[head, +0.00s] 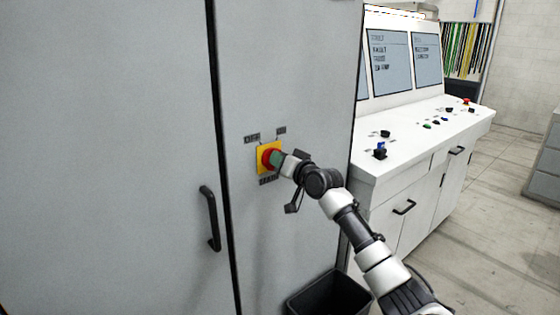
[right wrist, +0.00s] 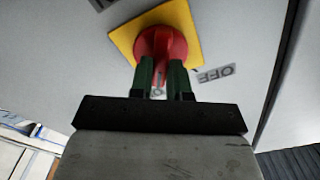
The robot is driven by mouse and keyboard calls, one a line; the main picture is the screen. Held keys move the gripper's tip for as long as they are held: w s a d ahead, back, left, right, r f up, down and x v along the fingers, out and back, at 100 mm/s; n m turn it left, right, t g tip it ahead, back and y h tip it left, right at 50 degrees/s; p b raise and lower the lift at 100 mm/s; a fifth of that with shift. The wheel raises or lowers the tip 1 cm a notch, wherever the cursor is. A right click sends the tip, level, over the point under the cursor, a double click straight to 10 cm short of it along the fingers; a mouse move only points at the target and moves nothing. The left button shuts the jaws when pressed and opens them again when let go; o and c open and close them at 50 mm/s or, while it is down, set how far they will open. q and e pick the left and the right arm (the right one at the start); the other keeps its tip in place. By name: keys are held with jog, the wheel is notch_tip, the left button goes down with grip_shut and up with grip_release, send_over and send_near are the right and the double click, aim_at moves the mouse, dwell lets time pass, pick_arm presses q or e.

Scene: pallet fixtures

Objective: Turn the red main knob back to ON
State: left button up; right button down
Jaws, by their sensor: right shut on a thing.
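The red main knob (head: 266,156) sits on a yellow square plate (head: 262,167) on the grey cabinet door. Small labels stand around the plate; the OFF label (right wrist: 215,74) reads upside down in the right wrist view. My right gripper (head: 277,158) is at the knob, and its green fingers partly cover it. In the right wrist view the two fingers (right wrist: 160,75) are on either side of the grip of the red knob (right wrist: 160,45), shut on it. My left gripper is not in view.
The grey cabinet (head: 110,150) has a black handle (head: 210,218) left of the knob. A white control desk (head: 430,135) with screens and buttons stands to the right. A dark bin (head: 328,297) is on the floor below.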

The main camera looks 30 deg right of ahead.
jog(key=c, duration=1.1)
grip_release()
jog(key=s+b, duration=0.1)
jog(key=s, duration=0.2)
jog(key=s+b, duration=0.1)
jog(key=s, duration=0.3)
jog(key=s+b, duration=0.1)
jog(key=s, duration=0.2)
jog(key=shift+s+d, duration=0.4)
jog(key=shift+f, duration=0.1)
